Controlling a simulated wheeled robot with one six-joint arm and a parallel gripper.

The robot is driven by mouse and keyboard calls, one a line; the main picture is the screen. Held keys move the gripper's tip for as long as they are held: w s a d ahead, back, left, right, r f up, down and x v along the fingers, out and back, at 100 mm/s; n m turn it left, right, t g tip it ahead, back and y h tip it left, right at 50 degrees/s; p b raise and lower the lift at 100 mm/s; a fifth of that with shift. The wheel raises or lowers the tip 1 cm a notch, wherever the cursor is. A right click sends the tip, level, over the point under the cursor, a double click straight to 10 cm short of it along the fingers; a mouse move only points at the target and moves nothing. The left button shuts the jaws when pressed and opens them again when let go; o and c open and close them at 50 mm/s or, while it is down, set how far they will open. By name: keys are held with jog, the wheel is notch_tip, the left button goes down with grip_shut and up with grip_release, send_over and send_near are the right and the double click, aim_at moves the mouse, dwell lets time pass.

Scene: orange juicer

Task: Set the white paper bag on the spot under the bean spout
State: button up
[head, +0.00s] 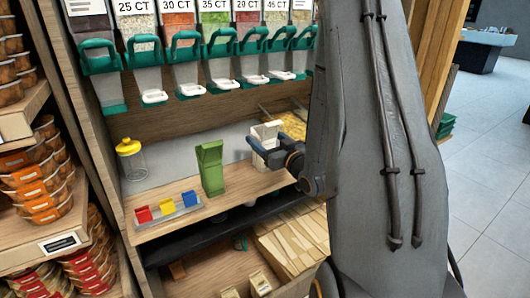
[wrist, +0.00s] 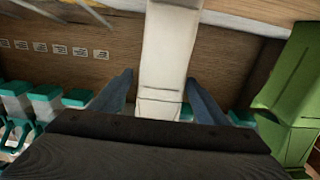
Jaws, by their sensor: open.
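The white paper bag (head: 266,131) stands upright on the wooden counter in the head view, below the right part of the dispenser row. My gripper (head: 268,149) is at the bag, partly covering it. In the wrist view the white bag (wrist: 168,45) rises between my open fingers (wrist: 160,84), with a gap visible on either side. The dispensers with green handles and white spouts (head: 219,86) hang above the counter. I cannot tell which spout is the bean spout, and no marked spot shows clearly.
A green bag (head: 210,168) stands left of the white bag; it also shows in the wrist view (wrist: 292,95). A tray with red, yellow and blue blocks (head: 167,206) and a yellow-lidded jar (head: 131,160) are further left. Shelves of orange tubs (head: 40,180) border the left side.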

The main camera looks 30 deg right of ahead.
aim_at(259, 133)
jog(key=w, duration=0.5)
jog(key=shift+w+a, duration=0.1)
jog(key=shift+w, duration=0.05)
jog(key=c, duration=1.5)
